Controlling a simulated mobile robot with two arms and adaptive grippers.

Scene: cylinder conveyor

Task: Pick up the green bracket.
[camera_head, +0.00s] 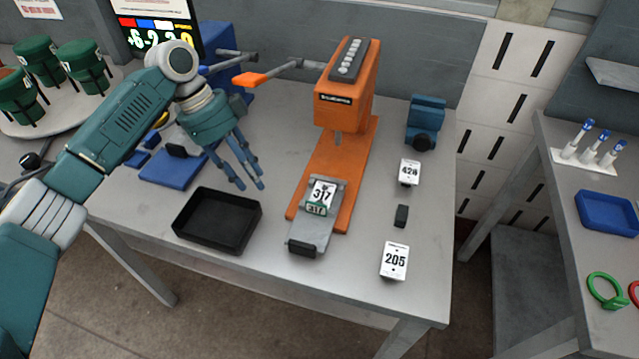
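A small green piece (317,209) marked 317 sits below a white 317 card (323,193) on the grey slide of an orange press; it may be the green bracket. A green ring-shaped part (606,291) lies on the right-hand table, and I cannot tell which of the two is the bracket. My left gripper (250,186) hangs above the main table, left of the press, with its thin fingers apart and nothing between them. It is clear of both green parts. My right gripper is not in view.
A black tray (218,246) stands at the table's front left. The orange press (347,95) stands in the middle. White blocks marked 428 (409,172) and 205 (394,261) and a small black block (401,216) are to its right. A blue tray (611,211) is on the right table.

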